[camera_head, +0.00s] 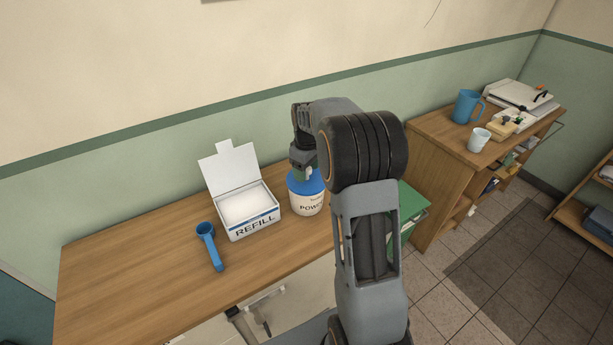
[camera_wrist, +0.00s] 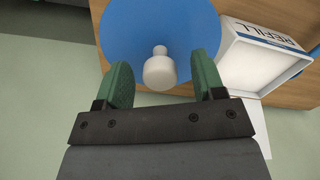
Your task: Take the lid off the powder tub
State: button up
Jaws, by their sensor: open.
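The powder tub (camera_head: 308,204) is a white tub marked "POW…" standing on the wooden table. Its blue lid (camera_head: 297,187) is on top of it; the lid also fills the top middle of the wrist view (camera_wrist: 130,35). A white knob (camera_wrist: 160,70) stands up from the lid. My gripper (camera_wrist: 164,80) is open, with its green fingers on either side of the knob and gaps showing between them and it. In the head view my gripper (camera_head: 302,172) is over the lid, and my arm hides part of the tub's surroundings.
An open white REFILL box (camera_head: 252,226) with white contents stands left of the tub, its flap raised. A blue scoop (camera_head: 211,247) lies left of the box. The table's left part (camera_head: 120,265) is clear. A green object (camera_head: 412,204) is right of my arm.

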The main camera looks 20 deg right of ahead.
jog(key=shift+f, duration=0.65)
jog(key=shift+c, duration=0.2)
jog(key=c, duration=1)
jog(key=shift+r, duration=0.15)
